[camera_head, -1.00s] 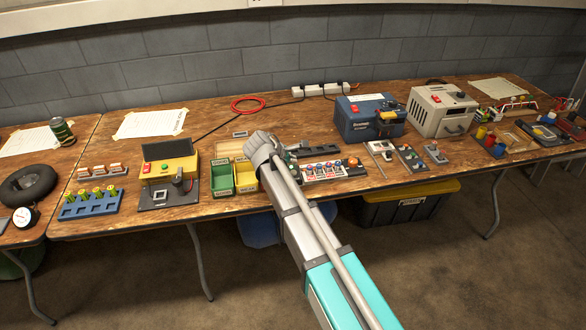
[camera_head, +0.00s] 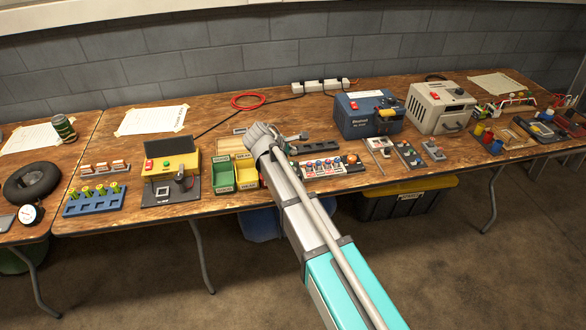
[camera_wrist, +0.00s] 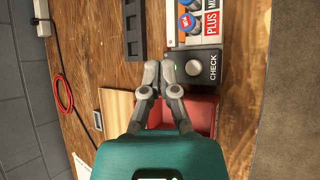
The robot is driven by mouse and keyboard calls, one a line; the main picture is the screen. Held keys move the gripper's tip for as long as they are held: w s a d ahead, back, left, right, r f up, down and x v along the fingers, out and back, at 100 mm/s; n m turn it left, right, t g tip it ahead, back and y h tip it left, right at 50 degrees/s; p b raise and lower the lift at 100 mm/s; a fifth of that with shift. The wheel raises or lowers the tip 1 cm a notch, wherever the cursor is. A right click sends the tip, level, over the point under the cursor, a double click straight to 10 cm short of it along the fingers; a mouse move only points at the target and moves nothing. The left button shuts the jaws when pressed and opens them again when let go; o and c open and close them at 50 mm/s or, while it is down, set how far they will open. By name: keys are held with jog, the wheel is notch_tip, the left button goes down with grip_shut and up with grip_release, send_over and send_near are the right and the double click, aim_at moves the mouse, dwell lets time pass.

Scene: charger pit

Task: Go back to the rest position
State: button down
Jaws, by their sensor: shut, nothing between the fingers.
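My arm reaches from the lower right over the middle of the table (camera_head: 225,190) in the head view. I cannot tell whether the fingertips touch that box. In the head view the gripper is mostly hidden behind my wrist.
A dark slotted rack (camera_wrist: 135,30) and a red surface (camera_wrist: 200,112) lie near the gripper. Green and yellow bins (camera_head: 245,171) stand just left of my wrist. A blue charger (camera_head: 368,115) and a grey charger (camera_head: 440,107) stand farther right.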

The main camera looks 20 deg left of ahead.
jog(key=s+d+m+g+p, duration=0.1)
jog(key=d+m+g+p, duration=0.15)
jog(key=d, duration=0.55)
jog(key=s+d+r+m+g+p, duration=0.1)
jog(key=d+m, duration=0.3)
jog(key=d, duration=0.5)
jog(key=s+d+m+g+p, duration=0.1)
jog(key=d+m, duration=0.3)
jog(key=d, duration=0.4)
jog(key=s+d+r+m+g+y+p, duration=0.1)
jog(key=s+d+m+g+p, duration=0.1)
jog(key=s+d+m, duration=0.4)
jog(key=s+d+r+m+g+y+p, duration=0.2)
jog(key=s+d+m, duration=0.4)
jog(key=d, duration=0.6)
jog(key=shift+s+d+r+y+p, duration=0.25)
jog(key=shift+s+d+y+p, duration=0.05)
jog(key=shift+s+p, duration=0.55)
